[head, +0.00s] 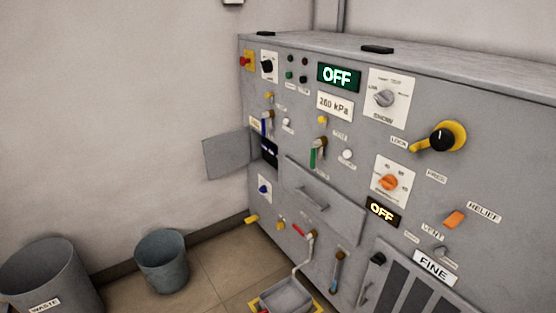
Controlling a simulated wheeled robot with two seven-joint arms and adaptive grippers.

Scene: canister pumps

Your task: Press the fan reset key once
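A grey control cabinet (505,160) with many controls fills the right half of the head view. I cannot tell which control is the fan reset key, as most labels are too small to read. A small door (227,155) on the cabinet's left edge stands open, and dark rocker-like keys (268,152) show in the recess beside it. Small round buttons (289,75) sit near the top left, and white round buttons show lower at the middle (348,155) and left (286,123). Neither gripper is in view.
A green display (338,77) reads OFF, a plate (334,106) reads 260 kPa, and a lower amber display (382,211) reads OFF. A drawer (325,200) sits mid-cabinet. A WASTE bin (50,275), a smaller bin (162,262) and a tray (287,297) stand low down.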

